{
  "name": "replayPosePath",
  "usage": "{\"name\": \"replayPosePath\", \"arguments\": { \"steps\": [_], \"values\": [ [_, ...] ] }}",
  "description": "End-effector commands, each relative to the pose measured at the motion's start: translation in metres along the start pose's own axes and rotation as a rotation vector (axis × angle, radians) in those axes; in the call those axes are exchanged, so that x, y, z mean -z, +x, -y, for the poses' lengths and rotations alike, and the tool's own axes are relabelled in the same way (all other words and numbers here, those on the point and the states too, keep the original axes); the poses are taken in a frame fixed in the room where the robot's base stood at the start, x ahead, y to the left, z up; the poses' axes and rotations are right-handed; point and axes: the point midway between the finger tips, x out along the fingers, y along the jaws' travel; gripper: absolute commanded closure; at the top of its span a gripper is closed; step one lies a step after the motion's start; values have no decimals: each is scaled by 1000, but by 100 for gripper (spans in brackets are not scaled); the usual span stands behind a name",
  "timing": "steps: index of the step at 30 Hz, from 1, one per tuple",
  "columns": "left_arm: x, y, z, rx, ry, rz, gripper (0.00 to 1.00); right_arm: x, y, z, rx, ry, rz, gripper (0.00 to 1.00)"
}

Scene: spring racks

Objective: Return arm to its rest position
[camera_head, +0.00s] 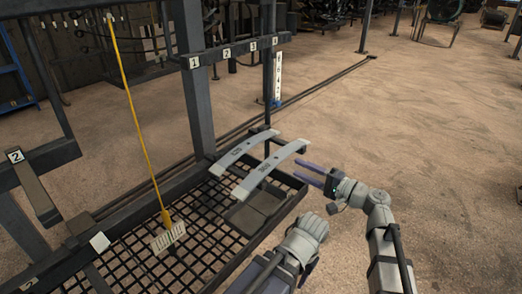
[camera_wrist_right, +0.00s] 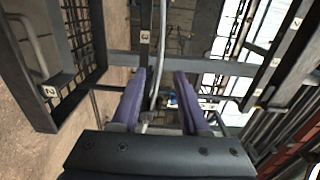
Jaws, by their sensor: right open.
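My right gripper (camera_head: 302,170) is open and empty, its purple fingers pointing left beside the rack tray. In the right wrist view its two fingers (camera_wrist_right: 160,73) are spread, with a narrow grey curved strip beyond the gap. Two grey curved leaf springs lie across the mesh tray. The nearer spring (camera_head: 268,168) has dark numbers on it, and its far end is close to the fingers but looks apart from them. The other spring (camera_head: 243,150) lies behind it. My left gripper does not show in either view.
The dark mesh tray (camera_head: 205,262) has a raised rim. A post (camera_head: 190,85) and a numbered bar (camera_head: 235,50) stand behind it. The sandy floor (camera_head: 440,130) at the right is clear.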

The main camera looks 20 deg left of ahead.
Motion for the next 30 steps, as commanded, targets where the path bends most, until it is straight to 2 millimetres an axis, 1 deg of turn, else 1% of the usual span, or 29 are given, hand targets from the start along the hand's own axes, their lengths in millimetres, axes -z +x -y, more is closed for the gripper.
{"name": "replayPosePath", "arguments": {
  "steps": [4, 6, 8, 11, 12, 14, 15, 17, 18, 20, 21, 24, 27, 30],
  "values": [
    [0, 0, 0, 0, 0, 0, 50, 0, 0, -1, -5, -2, 1, 56],
    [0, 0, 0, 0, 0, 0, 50, -3, -3, -7, -34, -17, 6, 56],
    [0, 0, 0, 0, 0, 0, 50, -8, -8, -20, -89, -43, 16, 56],
    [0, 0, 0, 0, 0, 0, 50, -20, -25, -54, -248, -111, 46, 56],
    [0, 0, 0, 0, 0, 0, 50, -24, -36, -72, -330, -143, 60, 56],
    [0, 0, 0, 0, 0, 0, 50, -30, -56, -99, -460, -186, 84, 56],
    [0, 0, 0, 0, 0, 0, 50, -34, -70, -116, -548, -212, 99, 56],
    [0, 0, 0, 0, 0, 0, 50, -37, -95, -140, -681, -247, 121, 56],
    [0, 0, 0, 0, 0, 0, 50, -39, -113, -154, -768, -265, 134, 56],
    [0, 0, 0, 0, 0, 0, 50, -41, -140, -172, -892, -288, 153, 56],
    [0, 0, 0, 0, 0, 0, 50, -42, -157, -182, -967, -299, 163, 56],
    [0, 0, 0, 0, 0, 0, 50, -44, -195, -199, -1125, -317, 182, 56],
    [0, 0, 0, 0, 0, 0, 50, -45, -229, -210, -1257, -325, 196, 56],
    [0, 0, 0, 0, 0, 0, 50, -46, -259, -216, -1376, -329, 207, 56]
  ]
}}
